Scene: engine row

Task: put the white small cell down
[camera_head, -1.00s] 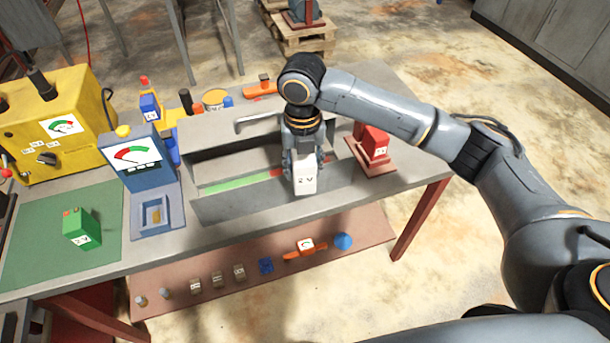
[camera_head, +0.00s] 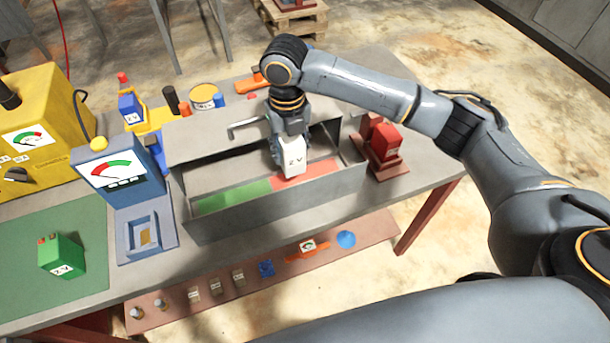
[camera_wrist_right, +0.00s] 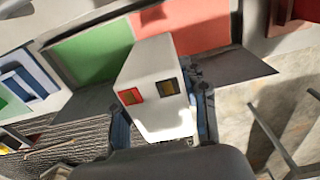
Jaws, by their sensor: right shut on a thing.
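My right gripper (camera_head: 287,146) is shut on the white small cell (camera_head: 293,165), a white block marked "2 V". It holds the cell, slightly tilted, at the open grey trough (camera_head: 270,212). In the head view the cell covers part of the red floor section (camera_head: 318,173), close to the green section (camera_head: 235,197). Whether it touches the floor I cannot tell. In the right wrist view the cell (camera_wrist_right: 152,75) shows two terminals, one framed red and one dark, between the fingers. My left gripper is not in view.
A blue meter stand (camera_head: 122,175) and a green cell (camera_head: 62,256) on a green mat (camera_head: 25,225) are at the left. A red block on a red stand (camera_head: 385,150) is close right of the trough. A lower shelf (camera_head: 375,228) holds several small parts.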

